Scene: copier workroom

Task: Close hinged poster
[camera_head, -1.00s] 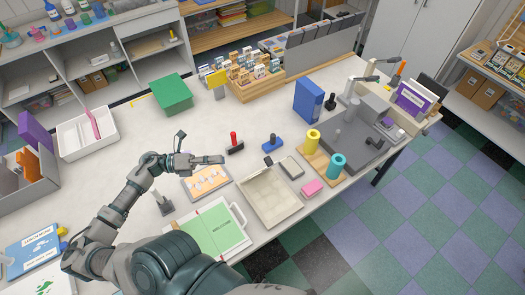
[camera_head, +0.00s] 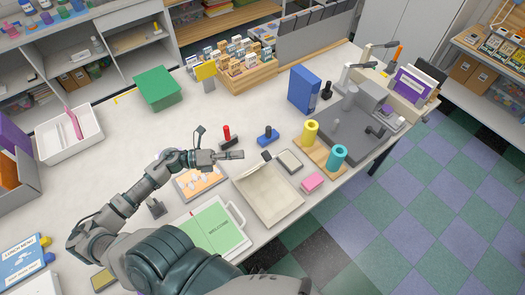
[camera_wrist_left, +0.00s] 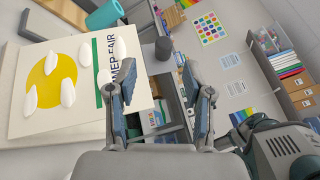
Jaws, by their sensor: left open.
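A green poster panel marked WELCOME (camera_head: 222,232) lies in a white holder with a handle near the table's front edge. My arm partly covers its left side. My left gripper (camera_head: 238,155) is over the table, just beyond the cream tray (camera_head: 277,203). Its jaws are spread and empty in the left wrist view (camera_wrist_left: 153,72). That view also shows a cream poster board (camera_wrist_left: 25,105) with a yellow circle, white ovals and partly hidden lettering, behind the left finger. I cannot tell which board in the head view this is. My right gripper is out of view.
A red-handled stamp (camera_head: 227,134) and a blue stamp (camera_head: 267,137) stand close beyond the gripper. Yellow (camera_head: 311,131) and teal (camera_head: 337,156) rolls stand to the right, near a pink block (camera_head: 312,182).

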